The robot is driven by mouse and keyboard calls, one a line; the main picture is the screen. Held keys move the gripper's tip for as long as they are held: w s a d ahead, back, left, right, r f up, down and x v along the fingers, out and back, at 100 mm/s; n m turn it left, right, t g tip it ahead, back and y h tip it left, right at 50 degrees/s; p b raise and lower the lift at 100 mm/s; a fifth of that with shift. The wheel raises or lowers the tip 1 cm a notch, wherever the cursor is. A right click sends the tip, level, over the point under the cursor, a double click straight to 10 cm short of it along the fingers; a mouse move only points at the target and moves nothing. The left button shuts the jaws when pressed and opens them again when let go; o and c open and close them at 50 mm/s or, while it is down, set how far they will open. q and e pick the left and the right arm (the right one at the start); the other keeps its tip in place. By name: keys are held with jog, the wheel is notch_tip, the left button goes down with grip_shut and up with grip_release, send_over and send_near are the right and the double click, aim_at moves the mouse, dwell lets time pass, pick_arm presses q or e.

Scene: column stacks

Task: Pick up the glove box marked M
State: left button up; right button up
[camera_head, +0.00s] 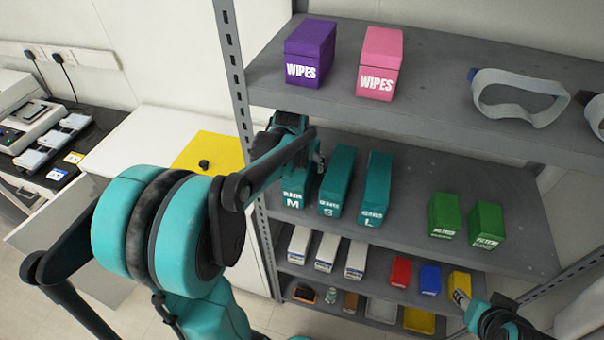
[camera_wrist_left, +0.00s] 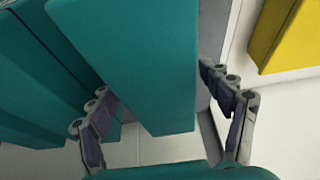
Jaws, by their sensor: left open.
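The teal glove box marked M (camera_head: 293,203) stands on the middle shelf, at the left end of a row with boxes S (camera_head: 329,203) and L (camera_head: 373,205). My left gripper (camera_head: 312,158) is at the upper part of box M, and my arm hides much of the box. In the left wrist view, the open fingers of my left gripper (camera_wrist_left: 165,112) are on either side of a teal box (camera_wrist_left: 135,60), which appears to be M. I cannot tell whether they touch it. My right gripper (camera_head: 478,304) is partly visible at the lower right; its jaws are unclear.
The shelf's grey left post (camera_head: 240,100) is close to my left arm. Purple (camera_head: 308,55) and pink (camera_head: 380,65) wipes boxes stand on the shelf above. Green boxes (camera_head: 443,217) stand farther right, beyond bare shelf. A yellow mat (camera_head: 210,150) lies left of the rack.

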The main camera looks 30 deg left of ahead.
pick_arm(q)
jog(key=shift+w+a+f+b, duration=0.15)
jog(key=shift+w+f+b, duration=0.2)
jog(key=shift+w+f, duration=0.25)
jog(key=shift+s+r, duration=0.1)
jog(key=c, duration=1.6)
jog(key=shift+c, duration=0.2)
jog(key=shift+r, duration=0.15)
